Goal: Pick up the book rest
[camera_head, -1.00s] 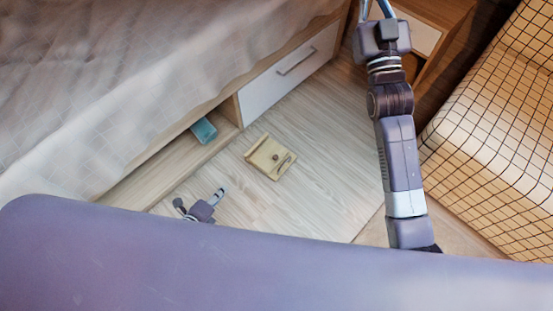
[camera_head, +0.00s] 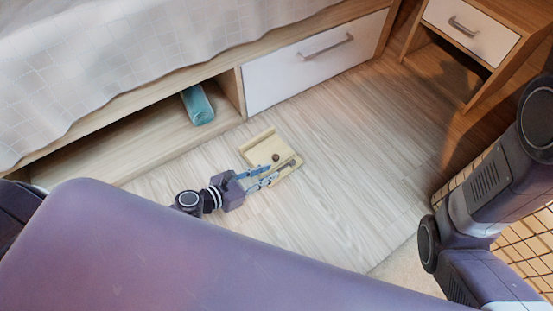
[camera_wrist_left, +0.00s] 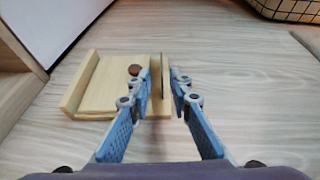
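The book rest (camera_head: 262,148) is a pale wooden board with raised strips along its edges and a small brown round spot on it. It lies on the floor in front of the bed. My left gripper (camera_head: 274,172) reaches its near right edge. In the left wrist view, the book rest (camera_wrist_left: 104,88) lies mostly left of the gripper (camera_wrist_left: 161,80). One blue finger is over the board and the other is beyond its right edge. The raised edge strip is between them, and a gap shows beside the right finger. My right gripper is out of view.
The bed's open shelf holds a teal rolled or cylindrical object (camera_head: 197,105). A white drawer (camera_head: 315,60) is beside it. A wooden nightstand (camera_head: 505,20) stands at the upper right. Bare floor (camera_head: 345,140) is clear to the right of the book rest.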

